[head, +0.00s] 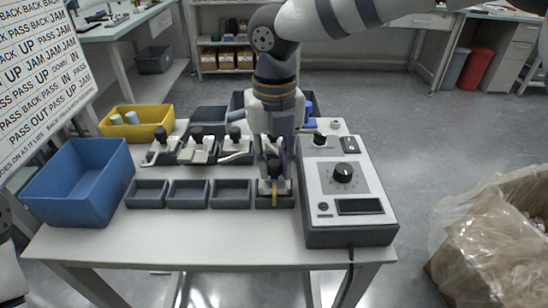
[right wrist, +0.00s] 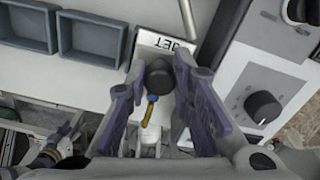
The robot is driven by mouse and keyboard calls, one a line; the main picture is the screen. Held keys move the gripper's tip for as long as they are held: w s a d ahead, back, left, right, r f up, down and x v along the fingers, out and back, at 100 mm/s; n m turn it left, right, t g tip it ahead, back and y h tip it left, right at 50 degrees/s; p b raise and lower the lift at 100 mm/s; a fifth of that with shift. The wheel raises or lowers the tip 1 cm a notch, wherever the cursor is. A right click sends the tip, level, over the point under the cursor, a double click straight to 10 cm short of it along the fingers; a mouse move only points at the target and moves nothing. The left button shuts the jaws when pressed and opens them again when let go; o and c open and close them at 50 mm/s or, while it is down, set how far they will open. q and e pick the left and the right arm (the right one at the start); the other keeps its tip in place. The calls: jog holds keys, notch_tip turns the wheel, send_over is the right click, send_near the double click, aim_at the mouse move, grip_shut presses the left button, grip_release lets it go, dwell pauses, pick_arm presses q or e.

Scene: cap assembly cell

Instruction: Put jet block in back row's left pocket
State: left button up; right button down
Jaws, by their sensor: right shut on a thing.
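The jet block (right wrist: 165,43) is white, with a label reading JET, a black knob and a yellow lever. It shows best in the right wrist view. In the head view, the block (head: 274,188) is at the right-hand pocket (head: 275,204) of the front row, partly hidden by my gripper. I cannot tell whether it is lifted clear. My right gripper (head: 272,168) points down over it, its purple-padded fingers shut on the block around the knob; the fingers (right wrist: 156,78) also show in the right wrist view. The front row's other pockets (head: 188,193) look empty.
White toggle clamps (head: 198,150) with black knobs stand behind the front row. A control box (head: 343,195) stands close on the right. A blue bin (head: 82,182) and a yellow bin (head: 140,121) are on the left. The table's front strip (head: 190,235) is clear.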

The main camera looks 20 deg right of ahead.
jog(key=shift+f, duration=0.4)
jog(key=c, duration=1.3)
grip_release()
